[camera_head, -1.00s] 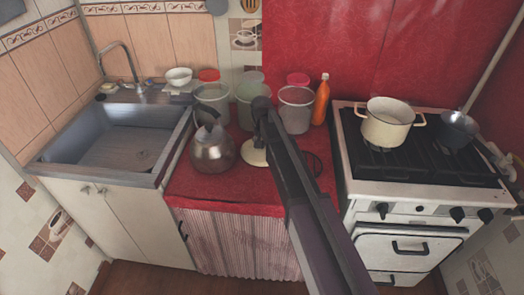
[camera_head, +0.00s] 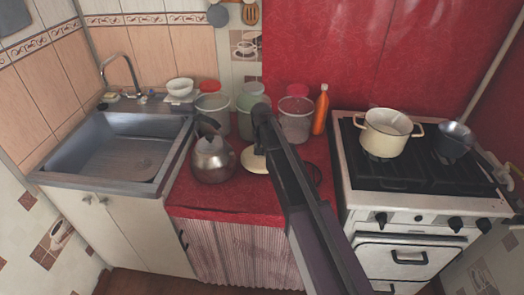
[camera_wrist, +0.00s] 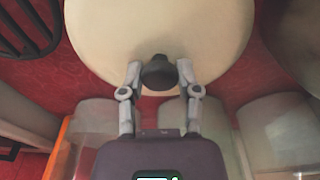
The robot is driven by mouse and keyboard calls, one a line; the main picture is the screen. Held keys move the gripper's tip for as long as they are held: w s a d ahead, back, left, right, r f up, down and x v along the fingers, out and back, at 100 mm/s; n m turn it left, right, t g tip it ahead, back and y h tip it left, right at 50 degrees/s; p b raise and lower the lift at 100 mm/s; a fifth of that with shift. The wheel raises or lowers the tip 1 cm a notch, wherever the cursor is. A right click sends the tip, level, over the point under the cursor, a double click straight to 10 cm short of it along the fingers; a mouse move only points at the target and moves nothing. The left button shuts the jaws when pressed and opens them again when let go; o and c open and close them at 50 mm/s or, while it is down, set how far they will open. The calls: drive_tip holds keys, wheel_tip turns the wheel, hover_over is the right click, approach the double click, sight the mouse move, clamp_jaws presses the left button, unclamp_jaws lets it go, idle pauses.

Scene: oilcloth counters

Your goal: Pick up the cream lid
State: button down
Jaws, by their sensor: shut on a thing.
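The cream lid (camera_head: 254,160) is on the red counter between the kettle and the stove, partly hidden behind my arm. In the wrist view the cream lid (camera_wrist: 160,28) is a broad pale disc with a dark round knob (camera_wrist: 159,73). My gripper (camera_wrist: 159,68) has one finger on each side of the knob and is shut on it. In the head view my arm hides the gripper. I cannot tell whether the lid still touches the counter.
A metal kettle (camera_head: 212,161) stands close left of the lid. Clear jars (camera_head: 295,120) and an orange bottle (camera_head: 321,110) stand behind. A cream pot (camera_head: 385,132) sits on the stove (camera_head: 415,175) at right; the sink (camera_head: 125,150) is at left. The counter front is bare.

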drive_tip(key=shift+r+p, duration=3.85)
drive_tip(key=shift+r, duration=0.3)
wheel_tip(320, 180, up, 16)
drive_tip(key=p, duration=1.6)
